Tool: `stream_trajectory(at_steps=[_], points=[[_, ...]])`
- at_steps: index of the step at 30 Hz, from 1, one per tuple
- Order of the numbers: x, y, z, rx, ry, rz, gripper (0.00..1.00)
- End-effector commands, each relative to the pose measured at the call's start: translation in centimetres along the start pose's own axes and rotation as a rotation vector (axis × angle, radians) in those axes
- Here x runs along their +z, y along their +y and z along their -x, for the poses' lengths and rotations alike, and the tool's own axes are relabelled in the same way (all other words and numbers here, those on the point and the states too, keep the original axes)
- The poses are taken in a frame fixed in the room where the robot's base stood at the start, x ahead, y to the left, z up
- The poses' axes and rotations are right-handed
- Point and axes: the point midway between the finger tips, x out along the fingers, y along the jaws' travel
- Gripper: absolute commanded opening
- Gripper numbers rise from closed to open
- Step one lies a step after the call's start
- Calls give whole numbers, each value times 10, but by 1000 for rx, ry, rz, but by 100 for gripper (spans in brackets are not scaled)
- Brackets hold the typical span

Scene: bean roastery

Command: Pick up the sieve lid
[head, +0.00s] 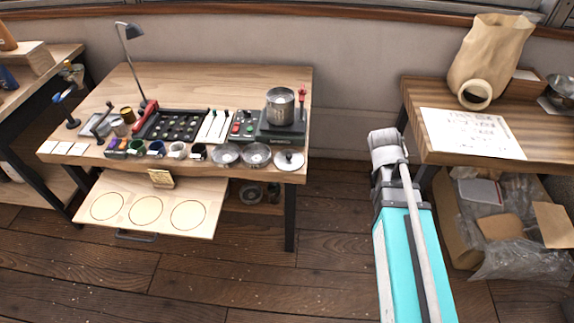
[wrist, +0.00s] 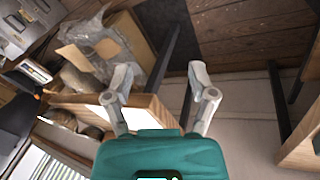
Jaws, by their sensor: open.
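What looks like the sieve lid (head: 289,161), a round silver disc with a small dark knob, lies at the front right corner of the wooden workbench (head: 205,82) in the head view. Two shallow metal dishes (head: 257,155) sit in a row to its left. My gripper (wrist: 162,92) is open and empty in the wrist view, its two pale fingers wide apart. The lid does not show in the wrist view. In the head view my teal arm stands to the right of the bench, well apart from the lid.
A metal pot (head: 280,105) on a dark scale stands behind the lid. Several cups line the bench front, and a pulled-out drawer board (head: 150,216) juts forward. A right-hand table (head: 440,104) holds a paper bag (head: 490,58); a carton (head: 455,225) with plastic wrap sits below.

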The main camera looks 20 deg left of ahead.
Motion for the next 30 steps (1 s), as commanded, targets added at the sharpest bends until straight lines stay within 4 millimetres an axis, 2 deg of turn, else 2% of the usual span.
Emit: stream_trajectory(at_steps=[1, 9, 16, 23, 30], points=[[-5, -18, -6, 23, 23, -9, 73], [-17, -88, -3, 138, 172, -103, 73], [-20, -154, 6, 196, 332, -187, 73], [-12, -225, 22, 209, 514, -274, 73], [9, -303, 44, 171, 715, -364, 73]])
